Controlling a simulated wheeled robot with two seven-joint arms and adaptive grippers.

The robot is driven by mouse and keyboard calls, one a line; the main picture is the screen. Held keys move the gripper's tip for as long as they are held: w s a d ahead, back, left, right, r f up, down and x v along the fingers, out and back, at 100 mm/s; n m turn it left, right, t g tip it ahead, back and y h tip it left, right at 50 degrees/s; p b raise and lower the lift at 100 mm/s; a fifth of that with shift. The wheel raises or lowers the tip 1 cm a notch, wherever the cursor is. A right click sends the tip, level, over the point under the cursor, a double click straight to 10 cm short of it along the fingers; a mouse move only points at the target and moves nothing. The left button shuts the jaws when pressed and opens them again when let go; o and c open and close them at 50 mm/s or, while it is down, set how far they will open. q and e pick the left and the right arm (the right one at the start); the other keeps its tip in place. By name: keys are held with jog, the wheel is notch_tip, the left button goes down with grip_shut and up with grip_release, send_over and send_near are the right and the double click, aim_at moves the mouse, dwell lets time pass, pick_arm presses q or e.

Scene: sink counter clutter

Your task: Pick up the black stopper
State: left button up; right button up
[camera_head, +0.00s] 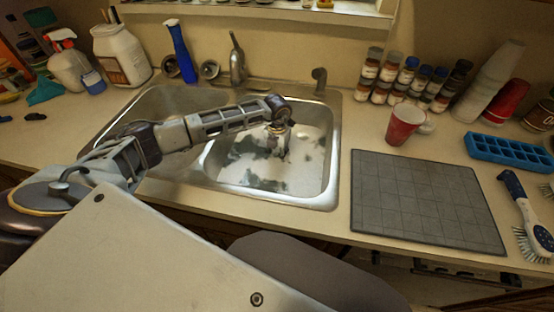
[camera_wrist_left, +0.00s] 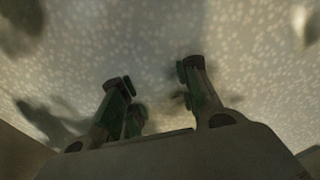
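I cannot clearly make out the black stopper. Dark patches (camera_head: 262,185) show on the pale speckled floor of the right sink basin, and I cannot tell whether any of them is the stopper. A small black object (camera_head: 35,117) lies on the counter at the far left, too small to identify. My left gripper (camera_head: 279,150) reaches down into the right basin from the left. In the left wrist view its fingers (camera_wrist_left: 157,90) stand apart with nothing held between them, over the speckled floor with blurred dark patches. My right gripper is not in view.
The steel sink rim (camera_head: 342,150) surrounds the basin. A faucet (camera_head: 237,62) and blue bottle (camera_head: 181,52) stand behind it. To the right are a grey mat (camera_head: 425,200), a red cup (camera_head: 403,124), several spice jars (camera_head: 410,75), a blue ice tray (camera_head: 510,151) and a brush (camera_head: 525,210).

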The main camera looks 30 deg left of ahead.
aim_at(277, 153)
pick_arm(q)
jog(key=shift+c, duration=1.1)
jog(key=shift+r, duration=0.55)
notch_tip(277, 153, up, 8)
jog(key=shift+f, duration=0.1)
jog(key=shift+r, duration=0.55)
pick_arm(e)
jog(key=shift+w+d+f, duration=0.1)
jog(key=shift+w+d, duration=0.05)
